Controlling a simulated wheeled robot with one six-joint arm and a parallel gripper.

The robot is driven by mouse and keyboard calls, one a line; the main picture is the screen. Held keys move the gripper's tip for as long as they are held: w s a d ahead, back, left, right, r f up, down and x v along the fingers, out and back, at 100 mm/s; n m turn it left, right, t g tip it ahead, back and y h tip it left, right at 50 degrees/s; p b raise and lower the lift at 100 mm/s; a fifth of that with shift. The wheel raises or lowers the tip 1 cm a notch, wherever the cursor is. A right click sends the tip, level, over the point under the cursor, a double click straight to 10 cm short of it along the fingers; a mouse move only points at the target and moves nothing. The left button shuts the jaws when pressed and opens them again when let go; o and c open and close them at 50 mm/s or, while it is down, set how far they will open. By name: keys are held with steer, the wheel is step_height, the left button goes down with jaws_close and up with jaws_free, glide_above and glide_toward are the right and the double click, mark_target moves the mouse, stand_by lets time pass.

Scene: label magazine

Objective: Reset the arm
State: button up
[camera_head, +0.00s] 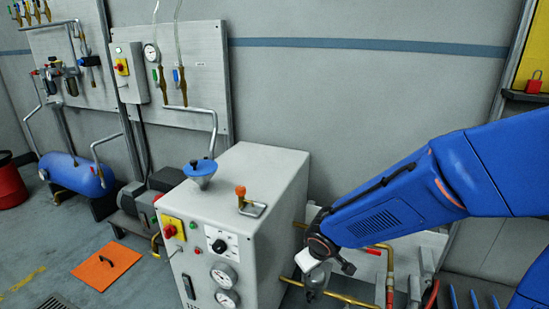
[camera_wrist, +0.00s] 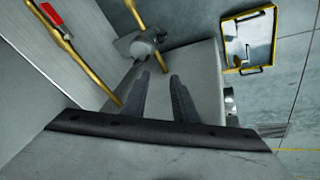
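My blue arm comes in from the right in the head view and reaches down to the left, beside the right side of the grey machine cabinet (camera_head: 262,180). My gripper shows in the wrist view (camera_wrist: 160,75) with its two dark fingers apart and nothing seen between them. It hangs near the brass pipes (camera_head: 345,298) to the right of the cabinet. In the head view the fingertips are hard to make out.
The cabinet carries a blue funnel (camera_head: 201,170), an orange-topped lever (camera_head: 241,191) and gauges. A brass pipe with a red handle (camera_wrist: 52,14) runs close by in the wrist view. A yellow-edged tray (camera_wrist: 248,40) lies beyond. An orange plate (camera_head: 106,266) is on the floor.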

steer(key=s+d+r+m+h, duration=0.1)
steer(key=s+d+r+m, duration=0.1)
steer(key=s+d+r, duration=0.35)
steer(key=s+d+r+m, duration=0.2)
steer(key=s+d+r, duration=0.1)
steer(key=d+r, duration=0.4)
steer(key=s+d+r+m, duration=0.1)
steer(key=s+d+r, duration=0.1)
steer(key=s, duration=0.4)
steer(key=s+d+r+m, duration=0.2)
steer(key=s+d, duration=0.1)
steer(key=s, duration=0.3)
steer(key=shift+s+y, duration=0.25)
steer(key=shift+y, duration=0.15)
steer(key=shift+o, duration=0.7)
stand_by(2.1)
